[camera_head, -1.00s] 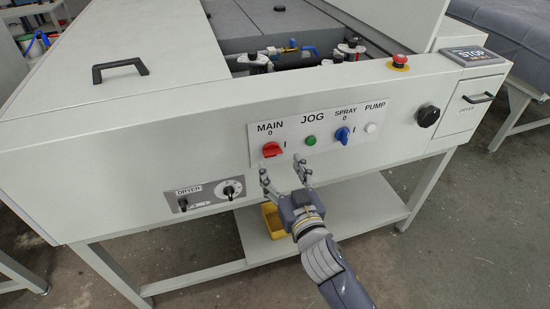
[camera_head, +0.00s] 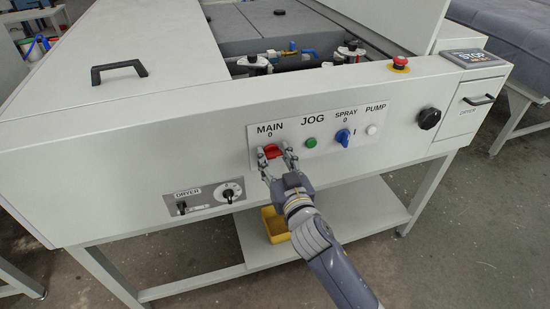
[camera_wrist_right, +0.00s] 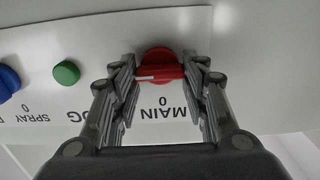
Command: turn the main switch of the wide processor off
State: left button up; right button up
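The red main switch (camera_head: 272,151) is a round knob with a raised grip, below the words MAIN and 0 on the white label panel of the wide processor (camera_head: 120,150). In the right wrist view, upside down, the knob (camera_wrist_right: 160,66) has a white mark pointing left, away from the 0, which matches right in the head view. My right gripper (camera_head: 273,156) is at the knob, one finger on each side. The I mark is hidden behind a finger. My left gripper is not in view.
On the same panel are a green JOG button (camera_head: 310,143), a blue SPRAY switch (camera_head: 343,136) and a white PUMP button (camera_head: 372,130). A black knob (camera_head: 429,118) and red emergency button (camera_head: 400,62) are further right. The dryer panel (camera_head: 204,198) is lower left.

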jog(key=shift+n, duration=0.3)
jog(key=n+p, duration=0.1)
jog(key=n, duration=0.2)
jog(key=shift+a+n+p, duration=0.1)
jog(key=shift+n+p, duration=0.2)
jog(key=n+p, duration=0.1)
jog(key=n, duration=0.3)
jog(key=shift+n, duration=0.3)
jog(key=n+p, duration=0.1)
jog(key=n, duration=0.3)
jog(key=shift+s+a+f, duration=0.1)
jog(key=n+p, duration=0.1)
jog(key=n, duration=0.4)
jog(key=shift+f, duration=0.15)
jog(key=shift+o, duration=0.2)
jog(key=shift+c, duration=0.2)
jog(key=o, duration=1.1)
